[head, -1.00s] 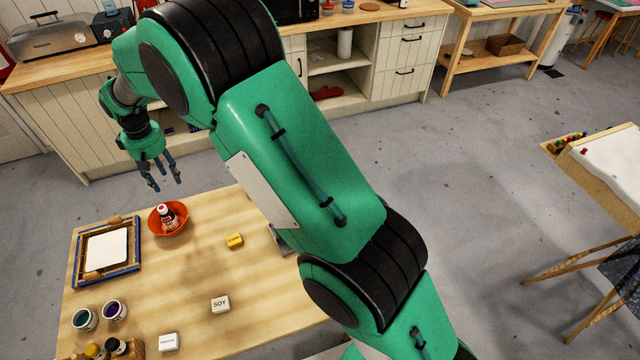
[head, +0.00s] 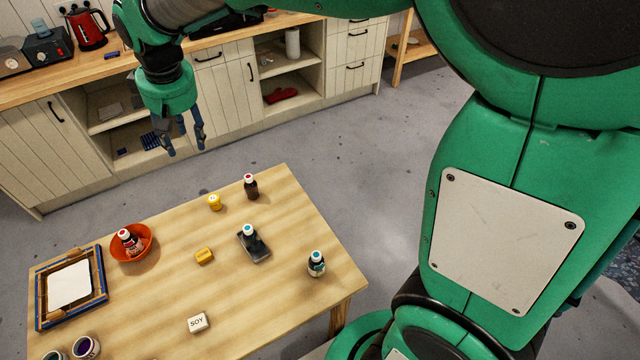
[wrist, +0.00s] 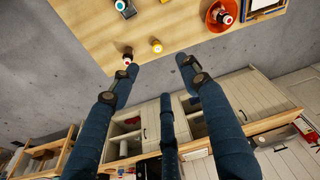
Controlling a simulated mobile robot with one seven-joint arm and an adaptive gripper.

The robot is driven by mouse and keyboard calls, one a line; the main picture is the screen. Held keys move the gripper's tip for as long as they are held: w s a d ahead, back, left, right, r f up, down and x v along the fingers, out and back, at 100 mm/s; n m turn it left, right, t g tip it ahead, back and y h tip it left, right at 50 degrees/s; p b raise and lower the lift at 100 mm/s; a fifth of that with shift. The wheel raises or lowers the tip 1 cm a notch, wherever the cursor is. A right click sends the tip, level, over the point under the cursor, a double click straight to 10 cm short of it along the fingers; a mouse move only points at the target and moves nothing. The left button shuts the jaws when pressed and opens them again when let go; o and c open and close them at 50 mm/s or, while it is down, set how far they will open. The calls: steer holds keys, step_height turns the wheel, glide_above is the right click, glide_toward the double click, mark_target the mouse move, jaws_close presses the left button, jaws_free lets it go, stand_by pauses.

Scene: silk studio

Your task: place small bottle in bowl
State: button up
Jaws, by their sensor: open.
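An orange bowl (head: 148,250) sits on the wooden table's left part, with a small dark bottle (head: 131,240) with a white and red cap leaning inside it. Another small dark bottle (head: 251,188) stands near the table's back edge. A bottle with a blue and white cap (head: 249,234) is at a dark flat item, and one with a blue label (head: 317,264) stands near the right edge. My gripper (head: 186,150) is open and empty, above and beyond the table's back edge. In the wrist view, the bowl (wrist: 211,19) is at upper right and the back bottle (wrist: 127,52) is near the left finger.
A yellow-labelled jar (head: 214,202), a yellow block (head: 204,257) and a SOY block (head: 198,322) stand on the table (head: 250,300). A blue-edged frame (head: 102,287) lies left of the bowl. A cabinet counter (head: 210,75) runs behind, with grey floor between.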

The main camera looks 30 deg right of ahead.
steer(key=s+d+r+m+t, duration=0.15)
steer(key=s+d+r, duration=0.35)
steer(key=s+d, duration=0.7)
steer(key=s+d+f+m, duration=0.1)
steer(key=s+d, duration=0.2)
steer(key=s, duration=0.5)
steer(key=s+d+f+m+t, duration=0.1)
steer(key=s+d+m, duration=0.1)
steer(key=s, duration=0.7)
steer(key=shift+s+d+f+h, duration=0.3)
steer(key=shift+d+h, duration=0.1)
steer(key=shift+d, duration=0.3)
